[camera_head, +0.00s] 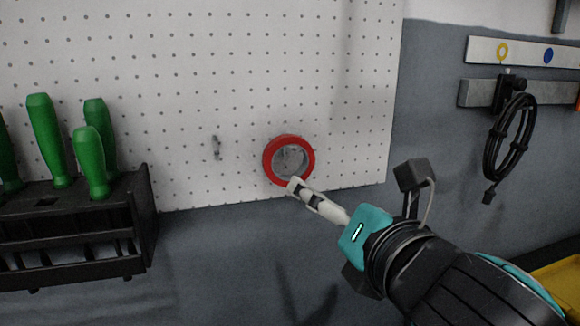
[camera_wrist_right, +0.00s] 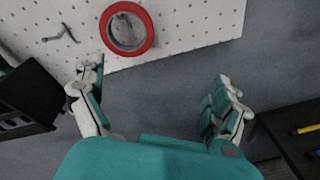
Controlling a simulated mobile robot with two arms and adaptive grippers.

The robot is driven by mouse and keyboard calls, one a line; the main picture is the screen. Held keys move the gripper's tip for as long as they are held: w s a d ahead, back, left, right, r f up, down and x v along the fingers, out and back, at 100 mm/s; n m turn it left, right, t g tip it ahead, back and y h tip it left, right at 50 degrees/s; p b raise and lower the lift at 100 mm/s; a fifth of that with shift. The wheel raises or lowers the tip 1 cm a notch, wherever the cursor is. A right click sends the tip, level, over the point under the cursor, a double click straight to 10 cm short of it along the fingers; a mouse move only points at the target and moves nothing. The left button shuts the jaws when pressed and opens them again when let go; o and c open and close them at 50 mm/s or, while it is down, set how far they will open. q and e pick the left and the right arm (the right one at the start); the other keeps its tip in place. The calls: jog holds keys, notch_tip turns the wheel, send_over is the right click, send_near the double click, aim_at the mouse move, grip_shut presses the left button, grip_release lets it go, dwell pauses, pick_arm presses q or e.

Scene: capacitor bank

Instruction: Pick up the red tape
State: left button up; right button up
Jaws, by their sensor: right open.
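The red tape (camera_head: 268,164) is a red ring hanging against the white pegboard, near the board's lower edge. It also shows in the right wrist view (camera_wrist_right: 146,45), at the top, beyond the fingertips. My right gripper (camera_head: 296,186) comes in from the lower right, and its fingertip overlaps the lower edge of the tape in the head view. In the right wrist view its fingers (camera_wrist_right: 157,72) are wide apart with nothing between them. I cannot tell whether a finger touches the tape. My left gripper is not in view.
The white pegboard (camera_head: 200,60) has an empty hook (camera_head: 216,147) left of the tape. A black rack (camera_head: 90,235) with several green-handled tools (camera_head: 48,138) is at the left. A black cable (camera_head: 510,140) hangs at the right. A yellow item (camera_head: 560,280) lies at the lower right.

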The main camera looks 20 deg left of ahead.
jog(key=s+r+n+y, duration=0.1)
jog(key=s+r+n, duration=0.2)
jog(key=s+n, duration=0.4)
jog(key=p, duration=0.3)
send_near(283, 161)
jog(key=a, duration=0.1)
jog(key=shift+w+a+f+t, duration=0.15)
jog(key=shift+w+a+t, duration=0.25)
jog(key=shift+w, duration=0.65)
jog(key=p+x, duration=0.1)
jog(key=x, duration=0.2)
jog(key=shift+w+f+p, duration=0.2)
jog(key=shift+w+p, duration=0.1)
jog(key=shift+w, duration=0.05)
jog(key=shift+w+a+f, duration=0.1)
jog(key=shift+w+a, duration=0.2)
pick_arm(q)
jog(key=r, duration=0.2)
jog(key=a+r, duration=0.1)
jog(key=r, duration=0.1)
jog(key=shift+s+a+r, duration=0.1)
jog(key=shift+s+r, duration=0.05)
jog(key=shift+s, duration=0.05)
pick_arm(e)
jog(key=shift+s, duration=0.1)
jog(key=shift+c, duration=0.3)
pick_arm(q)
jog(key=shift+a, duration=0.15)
pick_arm(e)
jog(key=c, duration=1.1)
